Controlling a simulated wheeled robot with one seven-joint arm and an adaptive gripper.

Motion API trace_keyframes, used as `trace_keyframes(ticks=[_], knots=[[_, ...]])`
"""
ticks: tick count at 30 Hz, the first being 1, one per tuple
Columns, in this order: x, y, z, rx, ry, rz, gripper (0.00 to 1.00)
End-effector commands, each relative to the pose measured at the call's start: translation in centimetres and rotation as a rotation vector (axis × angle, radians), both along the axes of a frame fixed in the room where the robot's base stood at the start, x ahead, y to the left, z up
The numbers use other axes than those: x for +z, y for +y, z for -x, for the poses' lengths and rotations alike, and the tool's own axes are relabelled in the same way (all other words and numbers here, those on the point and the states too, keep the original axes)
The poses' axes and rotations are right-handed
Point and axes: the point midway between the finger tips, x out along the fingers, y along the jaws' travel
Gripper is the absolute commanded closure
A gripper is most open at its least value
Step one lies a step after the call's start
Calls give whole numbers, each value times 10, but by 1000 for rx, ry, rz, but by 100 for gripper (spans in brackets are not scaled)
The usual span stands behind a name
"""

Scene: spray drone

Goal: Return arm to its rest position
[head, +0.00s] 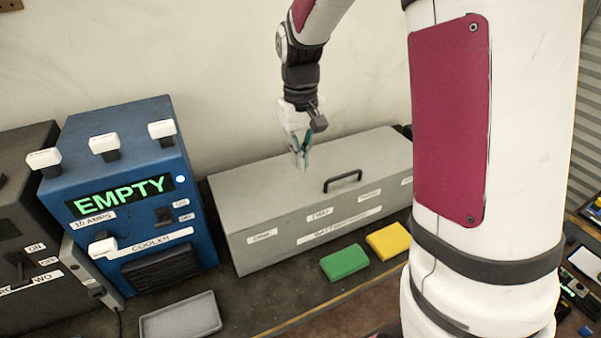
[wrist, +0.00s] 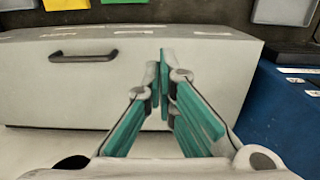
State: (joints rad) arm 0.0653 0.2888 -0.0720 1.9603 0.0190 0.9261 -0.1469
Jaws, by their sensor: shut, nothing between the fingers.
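My gripper (head: 301,163) hangs from my arm, pointing down above the grey box in the head view. Its teal fingers are together with nothing between them. The wrist view shows the closed fingertips (wrist: 160,66) in front of the same grey box (wrist: 210,85). In the head view the grey box (head: 250,190) has a lid with a black handle (head: 343,181) and several white labels. I cannot tell exactly how far the fingertips are above the lid. My upper arm partly hides the right side of the head view.
A blue cooler unit (head: 120,150) reading "EMPTY" stands left of the box, with a dark unit (head: 20,170) beyond it. A green block (head: 344,262), a yellow block (head: 388,241) and a grey tray (head: 181,318) lie in front on the dark bench. A wall stands behind.

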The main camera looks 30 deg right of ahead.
Motion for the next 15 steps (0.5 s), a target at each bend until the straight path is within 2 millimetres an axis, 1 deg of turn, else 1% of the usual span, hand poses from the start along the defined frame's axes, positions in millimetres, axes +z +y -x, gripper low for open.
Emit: trace_keyframes(ticks=[3, 8, 10, 11, 14, 15], knots=[[6, 0, 0, 0, -1, 0, 100], [9, 0, 1, 0, -3, 0, 100], [15, 2, 4, 0, -13, 0, 100], [19, 3, 6, 1, -20, 0, 100], [39, 9, 19, 1, -61, 0, 100], [49, 12, 26, 1, -83, 0, 100]])
